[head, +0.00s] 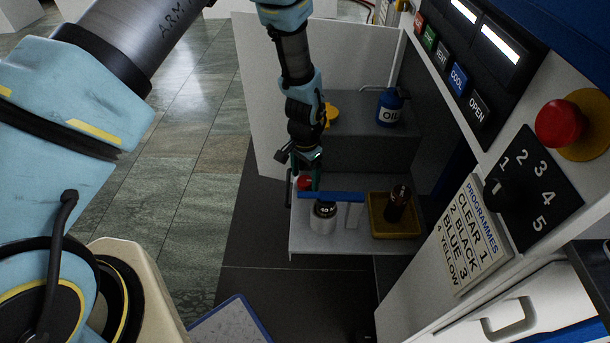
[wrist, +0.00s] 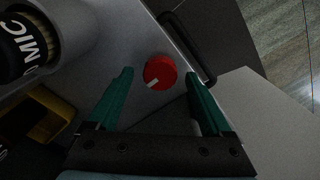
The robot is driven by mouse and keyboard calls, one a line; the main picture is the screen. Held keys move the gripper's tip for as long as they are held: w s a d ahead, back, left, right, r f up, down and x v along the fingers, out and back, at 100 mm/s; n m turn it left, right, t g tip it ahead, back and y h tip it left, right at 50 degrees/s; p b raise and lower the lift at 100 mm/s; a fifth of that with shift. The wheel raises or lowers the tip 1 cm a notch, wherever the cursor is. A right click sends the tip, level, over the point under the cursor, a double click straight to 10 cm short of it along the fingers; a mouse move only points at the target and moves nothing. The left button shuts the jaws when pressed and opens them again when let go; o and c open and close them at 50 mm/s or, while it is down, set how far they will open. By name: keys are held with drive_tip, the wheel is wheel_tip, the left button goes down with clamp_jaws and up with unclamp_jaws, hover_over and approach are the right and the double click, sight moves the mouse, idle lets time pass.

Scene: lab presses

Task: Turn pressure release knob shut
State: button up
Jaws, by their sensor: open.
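The red knob (wrist: 160,73) with a white pointer mark shows in the wrist view on a grey surface. The mark points down and to the left in that picture. My gripper (wrist: 160,85) is open, with its green fingers on either side of the knob and gaps between them and it. I cannot tell how far the fingertips are above the knob. In the head view the red knob (head: 305,183) is partly hidden behind my gripper (head: 306,168), which points down over the press's left side.
A blue bar (head: 330,196) and a silver cylinder (head: 323,220) stand close to my gripper. A yellow tray (head: 398,232) holds a dark cylinder. A blue oil can (head: 390,108) is on the shelf behind. A black handle (wrist: 190,50) runs close beside the knob.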

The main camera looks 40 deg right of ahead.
drive_tip(key=shift+f, duration=0.3)
clamp_jaws()
idle(0.6)
